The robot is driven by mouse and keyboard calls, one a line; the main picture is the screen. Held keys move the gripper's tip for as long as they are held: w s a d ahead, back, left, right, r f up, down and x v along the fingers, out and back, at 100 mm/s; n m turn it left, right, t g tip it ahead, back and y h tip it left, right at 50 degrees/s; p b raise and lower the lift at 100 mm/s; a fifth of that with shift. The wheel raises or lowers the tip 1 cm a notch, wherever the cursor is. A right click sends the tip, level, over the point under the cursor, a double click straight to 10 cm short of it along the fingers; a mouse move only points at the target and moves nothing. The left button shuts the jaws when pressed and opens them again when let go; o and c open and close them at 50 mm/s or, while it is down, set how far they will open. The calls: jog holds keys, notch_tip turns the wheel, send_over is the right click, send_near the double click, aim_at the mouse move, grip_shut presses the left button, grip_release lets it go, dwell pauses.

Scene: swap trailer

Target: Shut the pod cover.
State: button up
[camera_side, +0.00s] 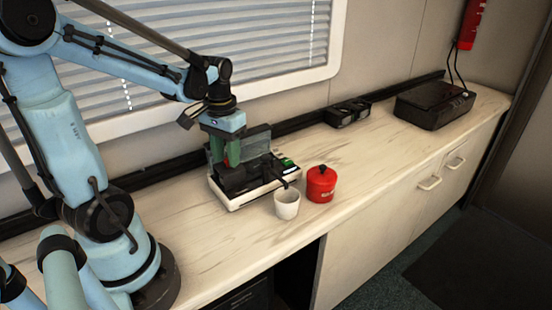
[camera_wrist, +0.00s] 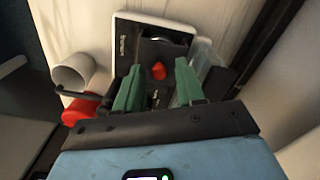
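The pod machine (camera_side: 238,200) stands on the counter, with a white base and black top; it also shows in the wrist view (camera_wrist: 127,32). Its cover, a grey see-through panel (camera_side: 258,140), stands raised at the back. In the wrist view a clear part (camera_wrist: 208,58), which looks like this cover, is beside the right finger. My gripper (camera_side: 233,153) is over the machine, close to the cover. In the wrist view my gripper's green fingers (camera_wrist: 158,78) are apart and hold nothing. A small red piece (camera_wrist: 158,71) shows on the machine between them. Contact with the cover cannot be told.
A white cup (camera_side: 287,205) stands at the machine's front, beside a red lidded pot (camera_side: 321,185). A black double holder (camera_side: 348,112) sits at the wall, and a dark box (camera_side: 434,104) is at the far right. The counter between pot and box is clear.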

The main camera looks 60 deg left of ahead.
aim_at(227, 160)
jog(key=shift+o, duration=0.2)
jog(key=shift+w, duration=0.1)
notch_tip(227, 160, up, 12)
dwell(0.7)
jog(key=shift+d, duration=0.1)
jog(key=w+d+f+m+t, duration=0.1)
jog(key=d+f+m+t, duration=0.3)
jog(key=d, duration=1)
notch_tip(227, 160, down, 3)
jog(key=t, duration=0.3)
jog(key=shift+w+f+m, duration=0.2)
jog(key=shift+w+m, duration=0.1)
jog(key=shift+w, duration=0.05)
